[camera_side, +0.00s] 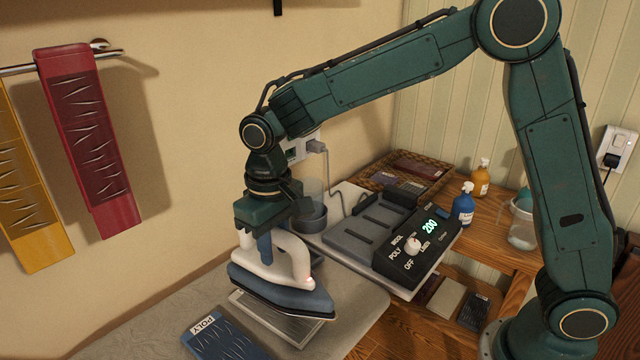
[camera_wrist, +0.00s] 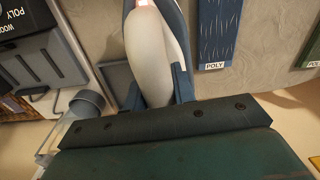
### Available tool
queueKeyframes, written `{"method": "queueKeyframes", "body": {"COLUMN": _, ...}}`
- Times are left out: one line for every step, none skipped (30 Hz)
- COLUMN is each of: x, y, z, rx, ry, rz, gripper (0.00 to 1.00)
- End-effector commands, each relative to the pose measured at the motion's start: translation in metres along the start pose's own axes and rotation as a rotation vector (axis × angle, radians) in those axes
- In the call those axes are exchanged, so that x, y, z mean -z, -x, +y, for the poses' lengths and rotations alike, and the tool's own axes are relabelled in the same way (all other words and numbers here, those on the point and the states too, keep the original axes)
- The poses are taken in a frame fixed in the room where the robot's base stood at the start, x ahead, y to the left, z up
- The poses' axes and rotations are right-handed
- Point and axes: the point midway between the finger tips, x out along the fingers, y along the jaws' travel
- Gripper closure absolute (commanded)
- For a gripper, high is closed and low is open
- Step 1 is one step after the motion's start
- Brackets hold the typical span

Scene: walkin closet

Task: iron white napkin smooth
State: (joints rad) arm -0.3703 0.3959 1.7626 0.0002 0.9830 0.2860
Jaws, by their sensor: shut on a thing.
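My gripper (camera_side: 266,238) is shut on the pale handle of the iron (camera_side: 280,290), which has a blue body. The handle also shows between the fingers in the wrist view (camera_wrist: 150,50). The iron is above a pale grey, framed panel (camera_side: 262,318) on the ironing board (camera_side: 150,325); I cannot tell if they touch. A small reddish light shows on the iron. A dark blue cloth (camera_side: 220,337) labelled POLY lies on the board beside the panel. A cream folded piece (camera_side: 446,300) lies on the lower shelf; I cannot tell if it is the white napkin.
A control box (camera_side: 415,250) with a dial and a display reading 200 stands behind the iron. A clear cup (camera_side: 311,207), a blue bottle (camera_side: 463,205) and an orange bottle (camera_side: 481,178) stand nearby. Red (camera_side: 85,140) and yellow (camera_side: 25,190) cloths hang on the left.

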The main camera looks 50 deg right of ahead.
Motion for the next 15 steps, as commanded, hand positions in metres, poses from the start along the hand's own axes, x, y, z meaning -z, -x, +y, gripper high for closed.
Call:
{"method": "queueKeyframes", "body": {"x": 0.001, "y": -0.002, "z": 0.0, "rx": 0.001, "ry": 0.0, "rz": 0.003, "gripper": 1.0}}
{"method": "queueKeyframes", "body": {"x": 0.001, "y": -0.004, "z": 0.0, "rx": 0.001, "ry": 0.0, "rz": 0.003, "gripper": 1.0}}
{"method": "queueKeyframes", "body": {"x": 0.001, "y": -0.006, "z": 0.0, "rx": 0.001, "ry": 0.0, "rz": 0.003, "gripper": 1.0}}
{"method": "queueKeyframes", "body": {"x": 0.001, "y": -0.008, "z": 0.0, "rx": 0.001, "ry": 0.0, "rz": 0.002, "gripper": 1.0}}
{"method": "queueKeyframes", "body": {"x": 0.0, "y": -0.011, "z": 0.0, "rx": 0.0, "ry": 0.0, "rz": 0.001, "gripper": 1.0}}
{"method": "queueKeyframes", "body": {"x": 0.0, "y": -0.013, "z": 0.0, "rx": 0.001, "ry": 0.0, "rz": 0.002, "gripper": 1.0}}
{"method": "queueKeyframes", "body": {"x": 0.001, "y": -0.016, "z": 0.0, "rx": 0.001, "ry": -0.001, "rz": 0.003, "gripper": 1.0}}
{"method": "queueKeyframes", "body": {"x": 0.001, "y": -0.018, "z": 0.0, "rx": 0.001, "ry": -0.001, "rz": 0.003, "gripper": 1.0}}
{"method": "queueKeyframes", "body": {"x": 0.0, "y": -0.021, "z": 0.0, "rx": 0.001, "ry": 0.0, "rz": 0.003, "gripper": 1.0}}
{"method": "queueKeyframes", "body": {"x": 0.0, "y": -0.023, "z": 0.0, "rx": 0.001, "ry": -0.001, "rz": 0.003, "gripper": 1.0}}
{"method": "queueKeyframes", "body": {"x": 0.001, "y": -0.026, "z": 0.0, "rx": 0.001, "ry": -0.001, "rz": 0.003, "gripper": 1.0}}
{"method": "queueKeyframes", "body": {"x": 0.001, "y": -0.029, "z": 0.0, "rx": 0.001, "ry": -0.001, "rz": 0.003, "gripper": 1.0}}
{"method": "queueKeyframes", "body": {"x": 0.001, "y": -0.031, "z": 0.0, "rx": 0.001, "ry": -0.001, "rz": 0.002, "gripper": 1.0}}
{"method": "queueKeyframes", "body": {"x": 0.0, "y": -0.033, "z": 0.0, "rx": 0.001, "ry": -0.001, "rz": 0.002, "gripper": 1.0}}
{"method": "queueKeyframes", "body": {"x": 0.001, "y": -0.036, "z": 0.0, "rx": 0.001, "ry": -0.001, "rz": 0.002, "gripper": 1.0}}
